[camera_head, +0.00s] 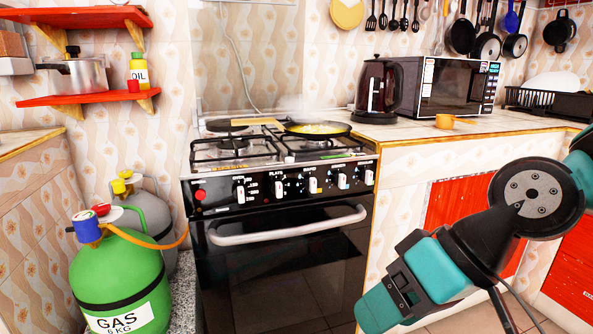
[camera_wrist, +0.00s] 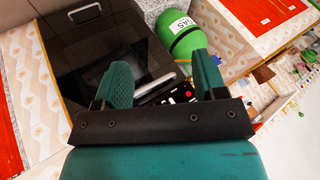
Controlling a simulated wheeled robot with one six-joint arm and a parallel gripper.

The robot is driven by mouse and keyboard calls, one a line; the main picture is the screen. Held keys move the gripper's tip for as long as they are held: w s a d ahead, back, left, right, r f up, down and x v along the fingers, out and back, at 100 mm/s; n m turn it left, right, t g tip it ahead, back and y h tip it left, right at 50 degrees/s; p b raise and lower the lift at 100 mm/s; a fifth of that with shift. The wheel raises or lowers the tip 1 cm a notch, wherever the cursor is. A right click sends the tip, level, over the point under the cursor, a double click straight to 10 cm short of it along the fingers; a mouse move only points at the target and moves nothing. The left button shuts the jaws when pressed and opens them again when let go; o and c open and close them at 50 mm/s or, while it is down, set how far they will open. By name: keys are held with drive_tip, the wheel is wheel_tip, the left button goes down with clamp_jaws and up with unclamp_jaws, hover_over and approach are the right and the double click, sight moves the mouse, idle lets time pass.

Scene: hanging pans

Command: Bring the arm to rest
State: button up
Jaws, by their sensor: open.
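My gripper (camera_wrist: 164,76) shows in the wrist view with its two teal fingers spread apart and nothing between them. Behind the fingers lie the black oven front and part of the knob panel of the stove. In the head view my arm reaches in from the right edge, bent, its teal and black end low in front of the red cabinet. The fingertips are not clearly seen there. The arm appears apart from the stove (camera_head: 280,250) and the counter.
A pan with yellow food (camera_head: 318,128) sits on the stove. A green gas bottle (camera_head: 120,275) stands left of it. A kettle (camera_head: 377,88), microwave (camera_head: 455,88) and orange cup (camera_head: 446,122) stand on the counter. Pans (camera_head: 461,36) hang on the wall.

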drive_tip(key=s+d+n+g+h, duration=0.1)
drive_tip(key=s+d+h, duration=0.15)
drive_tip(key=s, duration=0.25)
wheel_tip(320, 180, up, 28)
drive_tip(key=s+d+p, duration=0.1)
drive_tip(key=p, duration=2.7)
drive_tip(key=shift+d+r, duration=0.15)
drive_tip(key=shift+d, duration=0.2)
drive_tip(key=shift+h, duration=0.25)
